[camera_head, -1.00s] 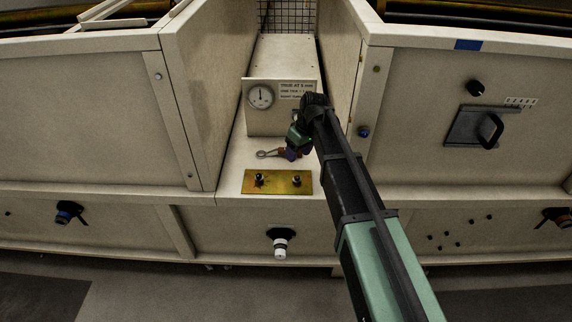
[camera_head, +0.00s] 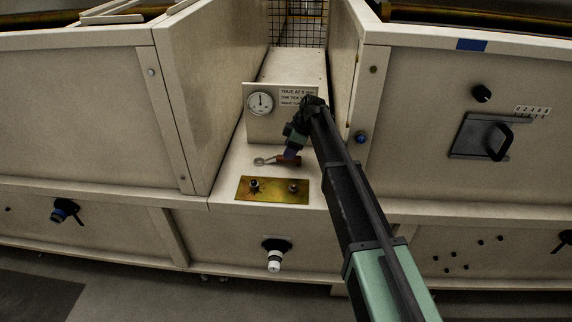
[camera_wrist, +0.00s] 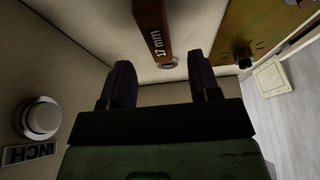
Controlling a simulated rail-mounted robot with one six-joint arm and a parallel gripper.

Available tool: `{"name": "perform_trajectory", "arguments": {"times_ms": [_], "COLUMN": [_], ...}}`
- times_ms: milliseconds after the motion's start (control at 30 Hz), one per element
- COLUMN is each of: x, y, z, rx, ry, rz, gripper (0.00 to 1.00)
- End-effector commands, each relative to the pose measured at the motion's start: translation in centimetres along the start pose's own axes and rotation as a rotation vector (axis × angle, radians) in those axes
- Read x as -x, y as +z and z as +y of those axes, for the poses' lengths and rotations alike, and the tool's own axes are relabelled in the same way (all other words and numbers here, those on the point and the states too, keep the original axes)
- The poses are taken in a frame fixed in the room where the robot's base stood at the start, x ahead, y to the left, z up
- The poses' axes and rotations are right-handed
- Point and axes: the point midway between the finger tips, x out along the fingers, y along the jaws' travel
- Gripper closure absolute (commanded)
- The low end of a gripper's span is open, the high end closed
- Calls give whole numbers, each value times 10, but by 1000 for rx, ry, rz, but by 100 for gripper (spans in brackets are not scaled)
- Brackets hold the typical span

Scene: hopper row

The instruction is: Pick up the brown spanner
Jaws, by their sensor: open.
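The brown spanner lies on the pale ledge, its grey ring end to the left and its brown handle (camera_head: 288,160) to the right in the head view. In the wrist view its brown handle (camera_wrist: 152,28), marked "17 mm", shows beyond my fingertips, its near end roughly in line with the gap between them. My gripper (camera_head: 291,153) is just over the handle in the head view and hides part of it. In the wrist view my gripper (camera_wrist: 163,72) has its two dark fingers spread apart, with nothing between them.
A brass plate (camera_head: 272,196) with two dark knobs lies in front of the spanner. A box with a dial gauge (camera_head: 260,103) stands behind it. Tall panels rise on both sides. A round button (camera_wrist: 40,118) with an INCH label (camera_wrist: 30,153) shows in the wrist view.

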Motion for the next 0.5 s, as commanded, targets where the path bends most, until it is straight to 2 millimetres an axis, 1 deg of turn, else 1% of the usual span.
{"name": "perform_trajectory", "arguments": {"times_ms": [67,200,267,333,500], "x": [-10,-40,-49,-52,-48], "y": [1,4,4,2,0], "z": [0,0,0,0,0], "rx": [0,1,1,0,-1], "ry": [0,0,0,0,0], "rz": [0,0,0,0,-1], "gripper": [44,44,44,44,44]}}
